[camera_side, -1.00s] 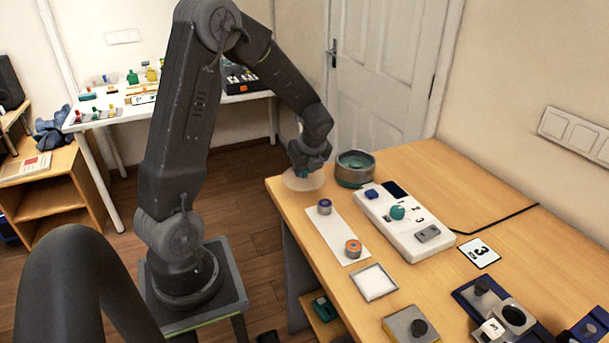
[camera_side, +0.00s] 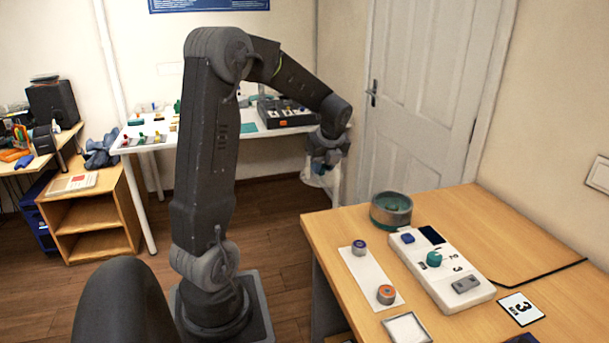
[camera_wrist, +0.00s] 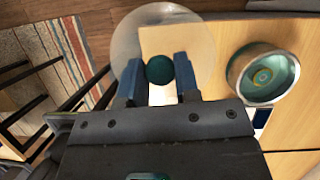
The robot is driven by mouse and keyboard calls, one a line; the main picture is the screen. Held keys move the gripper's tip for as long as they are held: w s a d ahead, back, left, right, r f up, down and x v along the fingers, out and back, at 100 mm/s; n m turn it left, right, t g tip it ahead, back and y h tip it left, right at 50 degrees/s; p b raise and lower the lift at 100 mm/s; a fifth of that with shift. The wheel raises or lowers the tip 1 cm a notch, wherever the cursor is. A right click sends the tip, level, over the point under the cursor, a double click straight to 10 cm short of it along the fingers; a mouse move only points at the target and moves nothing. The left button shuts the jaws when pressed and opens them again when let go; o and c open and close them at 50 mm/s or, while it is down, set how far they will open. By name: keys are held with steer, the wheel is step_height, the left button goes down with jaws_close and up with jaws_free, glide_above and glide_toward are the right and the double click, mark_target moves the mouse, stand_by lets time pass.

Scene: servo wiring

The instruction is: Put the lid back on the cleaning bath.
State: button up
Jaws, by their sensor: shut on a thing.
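The cleaning bath is a round grey-rimmed tub with teal inside (camera_side: 391,210), standing open at the far left corner of the wooden table; it also shows in the wrist view (camera_wrist: 263,74), right of my gripper. The lid is a clear, pale disc (camera_side: 318,181) with a dark teal knob; the wrist view shows the disc (camera_wrist: 190,35) and the knob (camera_wrist: 159,69). My gripper (camera_side: 328,163) is shut on the knob, with a blue fingertip on each side (camera_wrist: 158,78). The lid hangs in the air above and left of the bath, apart from it, partly beyond the table's edge.
A white control panel (camera_side: 440,265) with a teal knob and buttons stands right of the bath. A white strip (camera_side: 372,276) bears two small round parts (camera_side: 359,248), (camera_side: 386,294). A white side table (camera_side: 190,143) with small items stands behind my arm. The air around the lid looks clear.

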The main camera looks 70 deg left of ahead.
steer(key=w+d, duration=0.4)
steer(key=w, duration=0.5)
steer(key=w+d, duration=0.3)
steer(key=w, duration=0.7)
steer(key=shift+n, duration=0.3)
steer(key=shift+s+d+f, duration=0.1)
steer(key=shift+s+f, duration=0.05)
steer(key=shift+f, duration=2.7)
steer(key=shift+f, duration=0.15)
steer(key=o, duration=1.5)
steer(key=shift+r, duration=3.5)
